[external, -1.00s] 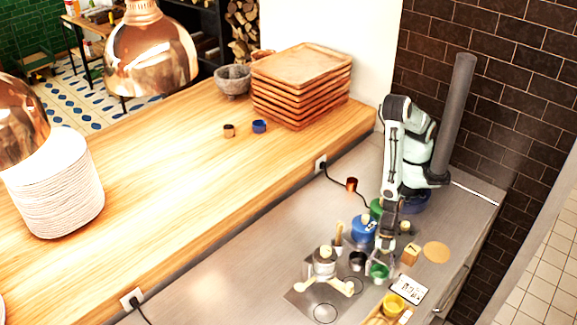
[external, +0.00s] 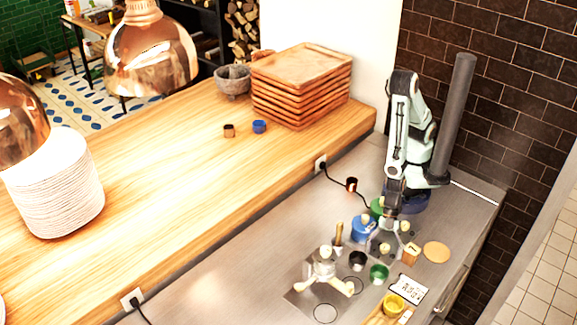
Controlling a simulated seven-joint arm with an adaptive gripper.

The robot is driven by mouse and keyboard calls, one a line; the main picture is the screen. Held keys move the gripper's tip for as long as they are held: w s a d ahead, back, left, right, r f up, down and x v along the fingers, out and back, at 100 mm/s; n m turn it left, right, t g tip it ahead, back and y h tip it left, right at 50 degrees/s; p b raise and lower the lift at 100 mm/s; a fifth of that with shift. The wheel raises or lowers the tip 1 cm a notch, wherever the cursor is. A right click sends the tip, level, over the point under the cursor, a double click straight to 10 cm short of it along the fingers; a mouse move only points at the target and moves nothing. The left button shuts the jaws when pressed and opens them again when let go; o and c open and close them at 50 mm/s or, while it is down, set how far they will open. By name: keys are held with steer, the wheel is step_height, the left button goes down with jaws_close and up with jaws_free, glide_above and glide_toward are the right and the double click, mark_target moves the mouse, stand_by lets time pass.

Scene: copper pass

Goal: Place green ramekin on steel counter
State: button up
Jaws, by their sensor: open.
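The green ramekin (external: 379,274) stands upright on the steel counter (external: 240,262), just right of a black ramekin (external: 357,261). My gripper (external: 384,246) is open, above and behind the green ramekin and apart from it. The fingers are small and blurred against the pots behind them. Another green item (external: 377,207) is partly hidden by my arm further back.
A copper cup (external: 351,184) stands further back. The counter's left front is clear.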

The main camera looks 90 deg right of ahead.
steer(key=shift+v, duration=0.9)
steer(key=shift+d, duration=0.1)
steer(key=w+d+r+m, duration=0.1)
steer(key=w+d, duration=0.1)
steer(key=w+d+r+m+h, duration=0.1)
steer(key=d+r, duration=0.1)
steer(key=d, duration=0.1)
steer(key=w+d+r+m+h, duration=0.1)
steer(key=w+d+r, duration=0.1)
steer(key=shift+w+d+r+t, duration=0.1)
steer(key=shift+w+d+t, duration=0.2)
steer(key=shift+w, duration=0.05)
steer(key=s+d+r+m+g+h, duration=0.1)
steer(key=s+d+r+m, duration=0.2)
steer(key=d, duration=0.3)
steer(key=s+d+r+m+g+h, duration=0.1)
steer(key=s+d+r+m, duration=0.1)
steer(key=d+r+m, duration=0.2)
steer(key=s+d+r+m+h, duration=0.1)
steer(key=s+d+r+m, duration=0.2)
steer(key=d, duration=0.6)
step_height(320, 180, up, 2)
steer(key=shift+s+d+r+g+h, duration=0.1)
steer(key=shift+s+d+g+h, duration=0.2)
steer(key=shift+s+d+g, duration=0.1)
